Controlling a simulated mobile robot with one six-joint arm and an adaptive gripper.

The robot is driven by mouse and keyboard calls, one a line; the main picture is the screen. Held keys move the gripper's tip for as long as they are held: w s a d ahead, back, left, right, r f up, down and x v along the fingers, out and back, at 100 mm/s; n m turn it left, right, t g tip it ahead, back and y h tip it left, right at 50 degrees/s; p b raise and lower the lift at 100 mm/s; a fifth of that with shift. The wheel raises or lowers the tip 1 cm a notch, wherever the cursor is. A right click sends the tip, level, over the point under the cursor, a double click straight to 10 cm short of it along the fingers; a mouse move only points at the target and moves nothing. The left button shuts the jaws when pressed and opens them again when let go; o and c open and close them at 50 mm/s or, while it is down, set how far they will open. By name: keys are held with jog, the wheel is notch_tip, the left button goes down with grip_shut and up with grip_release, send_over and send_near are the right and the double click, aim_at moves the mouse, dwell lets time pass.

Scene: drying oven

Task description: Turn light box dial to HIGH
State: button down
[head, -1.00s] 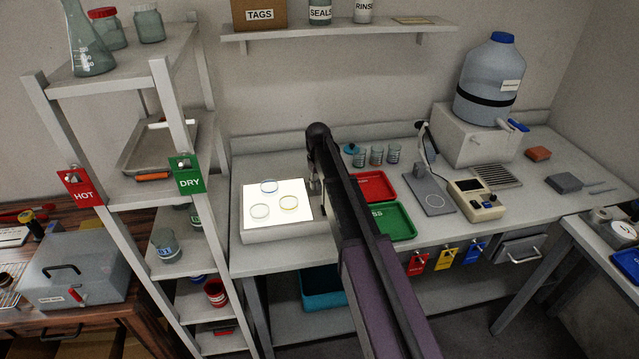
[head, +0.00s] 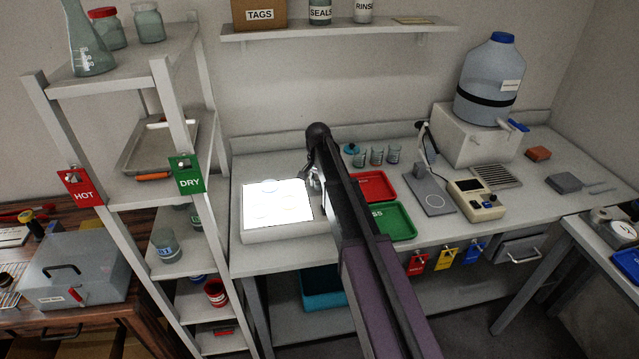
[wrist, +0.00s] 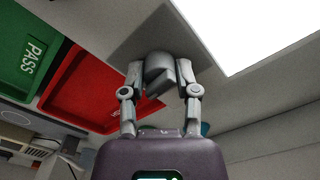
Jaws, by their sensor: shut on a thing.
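The light box (head: 278,236) stands on the bench at the left, and its top panel (head: 262,212) glows bright white. Faint round dish outlines show on the panel. In the wrist view the lit panel (wrist: 262,28) fills the upper right. My gripper (wrist: 160,72) is shut on the grey dial (wrist: 161,64) on the box's side. The dial's markings cannot be read. In the head view my arm hides most of the dial, and part of my gripper (head: 316,180) shows at the box's right edge.
A red tray (head: 373,184) and a green tray (head: 398,222) lie right of my arm. Several glass beakers (head: 377,156) stand behind them. A shelf rack (head: 150,184) rises left of the light box. A balance-like device (head: 476,199) stands further right.

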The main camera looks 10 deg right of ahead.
jog(key=shift+m, duration=0.6)
jog(key=shift+c, duration=1.8)
grip_release()
